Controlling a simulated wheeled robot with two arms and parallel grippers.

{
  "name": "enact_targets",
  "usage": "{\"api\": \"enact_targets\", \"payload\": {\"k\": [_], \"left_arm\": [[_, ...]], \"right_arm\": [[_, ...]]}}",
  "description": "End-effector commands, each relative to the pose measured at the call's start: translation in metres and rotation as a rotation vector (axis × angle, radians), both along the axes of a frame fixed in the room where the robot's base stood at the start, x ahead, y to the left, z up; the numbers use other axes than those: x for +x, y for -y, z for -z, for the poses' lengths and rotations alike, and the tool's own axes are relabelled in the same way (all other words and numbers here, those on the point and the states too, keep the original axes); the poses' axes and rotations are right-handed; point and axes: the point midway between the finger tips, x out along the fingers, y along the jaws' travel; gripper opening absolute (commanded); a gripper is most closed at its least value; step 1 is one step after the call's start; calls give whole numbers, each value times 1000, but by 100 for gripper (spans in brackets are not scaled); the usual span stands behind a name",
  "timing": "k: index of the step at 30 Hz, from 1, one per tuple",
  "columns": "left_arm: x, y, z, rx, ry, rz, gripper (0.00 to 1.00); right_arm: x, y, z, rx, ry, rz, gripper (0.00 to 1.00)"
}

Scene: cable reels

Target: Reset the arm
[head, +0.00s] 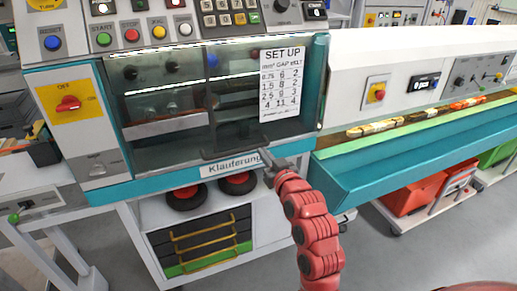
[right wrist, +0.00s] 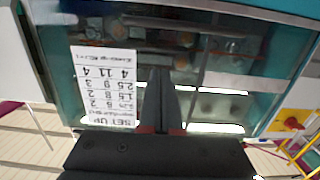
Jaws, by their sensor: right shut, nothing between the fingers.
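My right arm is red and comes up from the bottom of the head view. Its dark right gripper (head: 266,157) is at the lower edge of the machine's clear window (head: 170,95), next to the dark handle (head: 234,148). I cannot tell whether it touches the handle. In the right wrist view the two fingers (right wrist: 158,75) are together with nothing between them, pointing at the window (right wrist: 215,80). My left gripper is not in view.
The machine's panel (head: 130,30) has buttons and a red rotary switch (head: 68,103). A SET UP sheet (head: 282,85) is on the window. A teal trough (head: 400,165) runs to the right. Below are dark drawers (head: 200,240) and a red bin (head: 410,198) on a cart.

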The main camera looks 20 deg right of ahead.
Motion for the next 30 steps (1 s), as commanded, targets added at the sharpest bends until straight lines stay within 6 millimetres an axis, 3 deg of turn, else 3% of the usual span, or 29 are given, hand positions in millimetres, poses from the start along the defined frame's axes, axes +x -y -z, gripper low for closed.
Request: {"api": "enact_targets", "payload": {"k": [6, 13, 20, 26, 30], "left_arm": [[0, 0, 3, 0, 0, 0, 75], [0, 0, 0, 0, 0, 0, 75], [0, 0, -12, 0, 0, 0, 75], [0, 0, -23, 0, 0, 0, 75], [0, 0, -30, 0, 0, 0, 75]], "right_arm": [[-18, 1, -3, 0, 5, 0, 0], [-19, 2, -4, 11, 29, 10, 0], [-19, 16, -17, 66, 277, 108, 0], [-55, 17, -26, 63, 577, 184, 0], [-100, 2, -28, 36, 792, 195, 0]]}}
